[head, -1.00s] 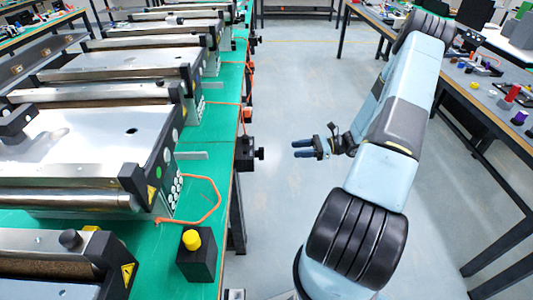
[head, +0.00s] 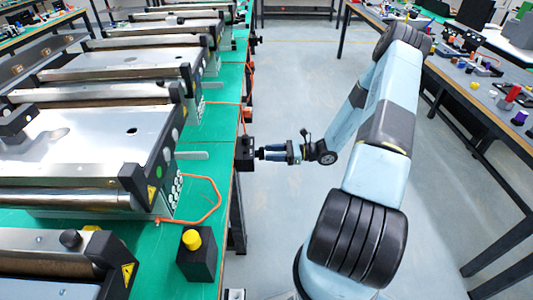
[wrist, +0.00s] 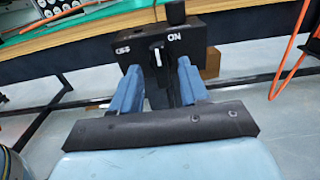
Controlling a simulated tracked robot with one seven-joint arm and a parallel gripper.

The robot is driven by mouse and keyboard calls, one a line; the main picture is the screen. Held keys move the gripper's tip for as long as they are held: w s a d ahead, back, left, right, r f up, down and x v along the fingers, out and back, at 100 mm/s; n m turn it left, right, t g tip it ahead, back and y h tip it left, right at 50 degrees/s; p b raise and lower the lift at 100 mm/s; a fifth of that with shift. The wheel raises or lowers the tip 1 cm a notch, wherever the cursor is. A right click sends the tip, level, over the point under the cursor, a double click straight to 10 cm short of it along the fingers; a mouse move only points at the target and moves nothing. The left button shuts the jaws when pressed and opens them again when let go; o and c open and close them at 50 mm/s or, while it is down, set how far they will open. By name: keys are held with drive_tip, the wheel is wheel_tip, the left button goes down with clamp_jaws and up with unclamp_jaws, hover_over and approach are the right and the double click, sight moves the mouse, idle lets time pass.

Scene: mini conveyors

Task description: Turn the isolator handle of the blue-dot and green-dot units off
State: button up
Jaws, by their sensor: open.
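A black isolator box (head: 244,154) hangs at the green bench's edge. In the wrist view the isolator box (wrist: 190,42) bears "OFF" at left and "ON" at right. Its handle (wrist: 157,55) shows a white mark and stands about upright between the two labels. My gripper (head: 268,153) is open, pointing left at the box; in the wrist view its blue fingers (wrist: 157,72) lie one on each side of the handle. I cannot tell if they touch it. A green dot (head: 159,173) marks the nearby conveyor unit. I make out no blue dot.
A black box with a yellow button (head: 195,253) stands on the green bench top (head: 200,135). Orange cables (head: 220,205) run along the bench edge. Open floor (head: 300,85) lies between this bench and the right-hand table (head: 490,95), which holds small parts.

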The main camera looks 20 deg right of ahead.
drive_tip(key=shift+x, duration=1.3)
